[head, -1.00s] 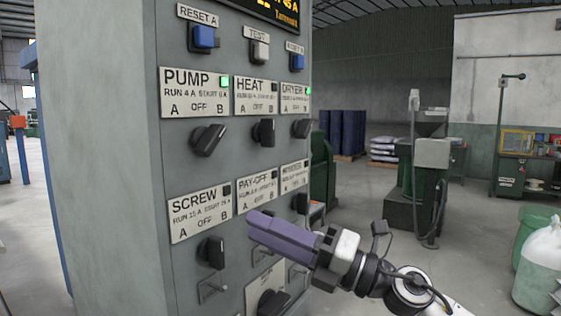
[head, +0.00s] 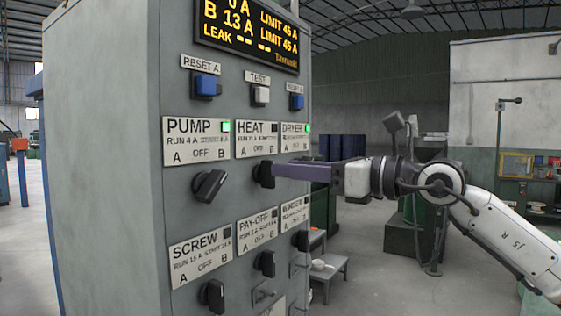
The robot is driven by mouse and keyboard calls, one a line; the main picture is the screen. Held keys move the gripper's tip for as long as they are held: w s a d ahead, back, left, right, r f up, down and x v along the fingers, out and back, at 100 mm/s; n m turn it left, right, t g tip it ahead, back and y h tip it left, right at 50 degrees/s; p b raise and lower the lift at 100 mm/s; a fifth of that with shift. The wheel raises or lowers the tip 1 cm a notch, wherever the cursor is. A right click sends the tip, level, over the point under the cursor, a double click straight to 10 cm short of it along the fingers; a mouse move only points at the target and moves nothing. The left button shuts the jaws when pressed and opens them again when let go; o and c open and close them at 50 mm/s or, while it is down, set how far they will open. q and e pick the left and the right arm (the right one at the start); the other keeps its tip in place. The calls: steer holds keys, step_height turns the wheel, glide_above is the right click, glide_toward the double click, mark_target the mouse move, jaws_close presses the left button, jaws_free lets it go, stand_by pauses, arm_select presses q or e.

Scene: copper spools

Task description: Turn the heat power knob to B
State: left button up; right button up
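The black heat knob (head: 263,174) sits under the HEAT label plate (head: 257,139) in the middle column of the grey control cabinet. It looks upright, near OFF, and the small lamp on its plate is dark. My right gripper (head: 277,172) reaches in from the right, level with the knob, its purple fingers at the knob's right side. The fingers overlap in this view, so their gap and any grip on the knob cannot be made out. They cover the knob below the DRYER plate (head: 295,138). My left gripper is not in view.
The pump knob (head: 209,186) is turned aside, and the PUMP and DRYER lamps are green. The screw knob (head: 213,296) and pay-off knob (head: 266,263) sit below. A display (head: 250,28) above reads B 13 A. A small grey step (head: 328,268) stands right of the cabinet.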

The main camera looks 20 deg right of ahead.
mark_target(266, 174)
steer(key=shift+p+x, duration=0.3)
steer(key=shift+x, duration=1.35)
jaws_close()
steer(key=shift+m, duration=0.3)
steer(key=m, duration=0.8)
steer(key=shift+w+d+f+b, duration=0.25)
steer(key=shift+w+d+b, duration=0.05)
steer(key=shift+b, duration=0.05)
steer(key=shift+m, duration=0.3)
